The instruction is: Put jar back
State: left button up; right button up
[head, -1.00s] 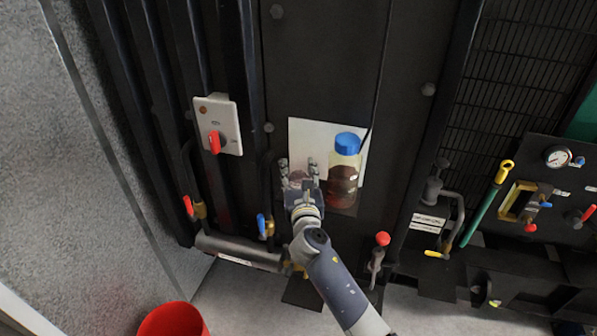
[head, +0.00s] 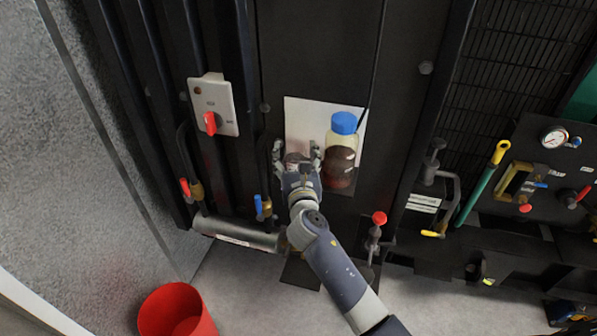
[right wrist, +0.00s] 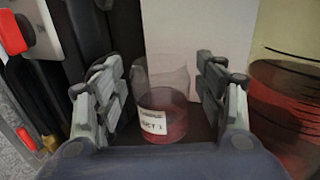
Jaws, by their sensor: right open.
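A clear jar (right wrist: 163,105) with red liquid at its bottom and a white label stands upright between the fingers of my right gripper (right wrist: 163,100) in the right wrist view. The fingers are open, with a gap on each side of the jar. In the head view the right gripper (head: 297,157) is in front of the white card and mostly hides the jar (head: 294,160). My left gripper is in neither view.
A blue-capped bottle (head: 341,150) with dark red liquid stands close to the right of the gripper. A white panel with a red switch (head: 212,105) is to the left. Blue (head: 263,207) and red-topped (head: 378,219) valves are below. A red bucket (head: 177,312) stands on the floor.

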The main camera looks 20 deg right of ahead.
jog(key=b+v, duration=0.2)
jog(key=v, duration=0.9)
notch_tip(320, 180, down, 19)
jog(key=s+m+g+y, duration=0.1)
jog(key=m+g+y, duration=0.1)
jog(key=m+g, duration=0.25)
jog(key=s+f+m+g+y, duration=0.15)
jog(key=s+f+m, duration=0.35)
jog(key=f, duration=0.6)
jog(key=s+f+m+g, duration=0.3)
jog(key=s+f, duration=0.3)
jog(key=f, duration=0.5)
jog(key=s+d+f+m+g, duration=0.2)
jog(key=s+f+m, duration=0.4)
jog(key=s, duration=0.6)
jog(key=s+d+f+m+g, duration=0.2)
jog(key=s+f+m, duration=0.4)
jog(key=s, duration=0.6)
jog(key=s+d+f+m+g, duration=0.2)
jog(key=s+f+m, duration=0.4)
jog(key=s, duration=0.6)
notch_tip(320, 180, down, 2)
jog(key=shift+s+f+m+g, duration=0.1)
jog(key=shift+s+m+g, duration=0.25)
jog(key=shift+g, duration=0.45)
notch_tip(320, 180, down, 7)
jog(key=b, duration=0.6)
